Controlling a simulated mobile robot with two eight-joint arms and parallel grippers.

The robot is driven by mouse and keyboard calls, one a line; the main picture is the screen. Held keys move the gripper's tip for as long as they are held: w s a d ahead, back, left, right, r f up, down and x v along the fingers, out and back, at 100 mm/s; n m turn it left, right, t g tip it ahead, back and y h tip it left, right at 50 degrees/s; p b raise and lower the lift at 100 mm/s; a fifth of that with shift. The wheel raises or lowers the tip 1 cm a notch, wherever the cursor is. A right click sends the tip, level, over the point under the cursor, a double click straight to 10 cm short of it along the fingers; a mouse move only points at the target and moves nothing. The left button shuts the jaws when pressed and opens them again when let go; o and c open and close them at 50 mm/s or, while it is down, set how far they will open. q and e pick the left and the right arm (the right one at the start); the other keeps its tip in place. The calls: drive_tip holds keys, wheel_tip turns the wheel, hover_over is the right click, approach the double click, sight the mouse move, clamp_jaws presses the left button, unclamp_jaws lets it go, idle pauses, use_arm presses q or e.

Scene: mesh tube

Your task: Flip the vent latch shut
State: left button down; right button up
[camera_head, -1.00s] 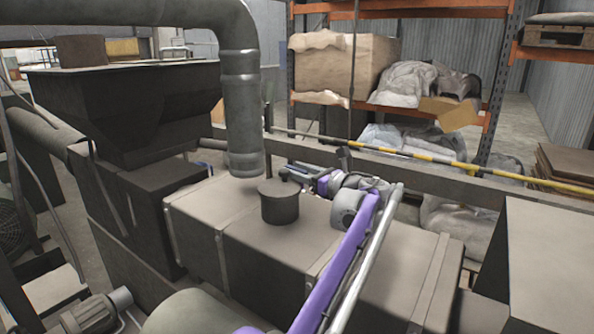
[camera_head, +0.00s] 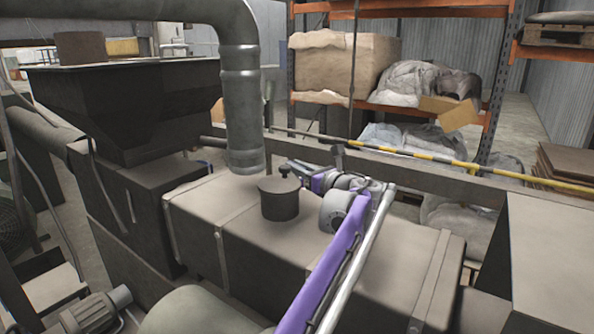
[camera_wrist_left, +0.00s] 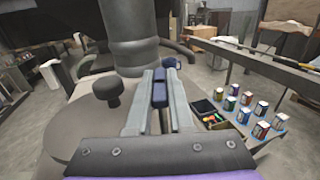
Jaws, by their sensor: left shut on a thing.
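My left gripper (camera_wrist_left: 158,76) is shut in the left wrist view, its two grey fingers on either side of a narrow dark blue bar (camera_wrist_left: 159,92), which looks like the vent latch. A dark blue end piece (camera_wrist_left: 171,62) shows just past the fingertips. A black knob (camera_wrist_left: 107,89) stands to the left of the fingers, apart from them. In the head view the left gripper (camera_head: 294,166) is small and lies behind the dark round cap (camera_head: 278,200), below the large pipe. The latch cannot be made out there. My right gripper is not in view.
A large grey pipe (camera_head: 240,95) comes down close to the left of the gripper. A long beam (camera_head: 405,172) and a yellow-black bar (camera_head: 440,158) run behind.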

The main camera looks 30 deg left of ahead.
use_arm(q)
drive_tip(key=shift+m+t+h, duration=0.4)
drive_tip(key=shift+m+t, duration=0.2)
drive_tip(key=shift+t, duration=0.3)
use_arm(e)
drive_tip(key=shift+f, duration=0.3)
use_arm(q)
drive_tip(key=c, duration=0.8)
unclamp_jaws()
